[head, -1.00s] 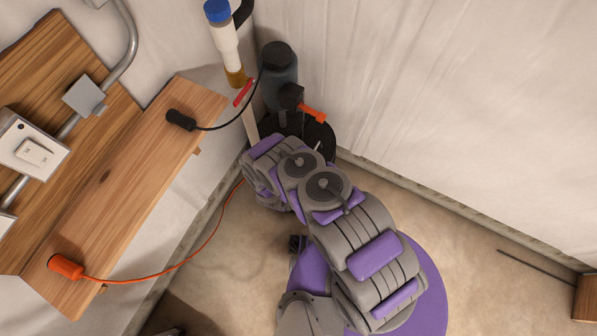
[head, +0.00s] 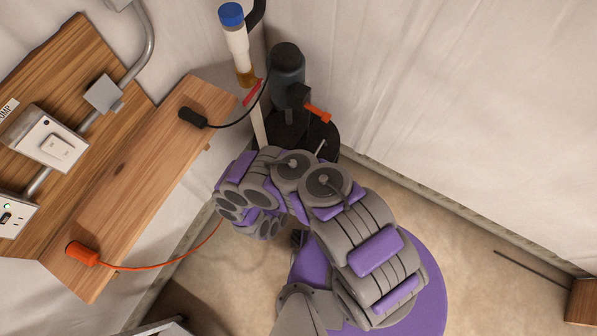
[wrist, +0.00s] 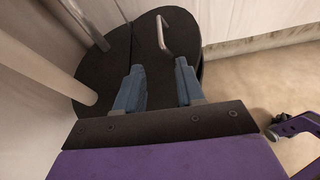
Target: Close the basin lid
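The basin is the round black vessel in the corner; its black top (head: 322,132) shows in the head view, partly behind my arm. In the wrist view, the round black lid (wrist: 175,60) fills the upper middle, with a seam dividing it from the black part at left. A bent metal handle (wrist: 163,35) stands on it. My gripper (wrist: 160,68) is open, its two blue-grey fingers apart over the lid, with the handle ahead of and between the fingertips. I see nothing between the fingers. Whether they touch the lid I cannot tell. In the head view my arm hides the gripper.
A dark pump-like cylinder (head: 287,65) with an orange-red lever (head: 317,113) and a white pipe with a blue cap (head: 232,15) rise at the basin. A wooden shelf (head: 145,180) with black and orange plugs is at left.

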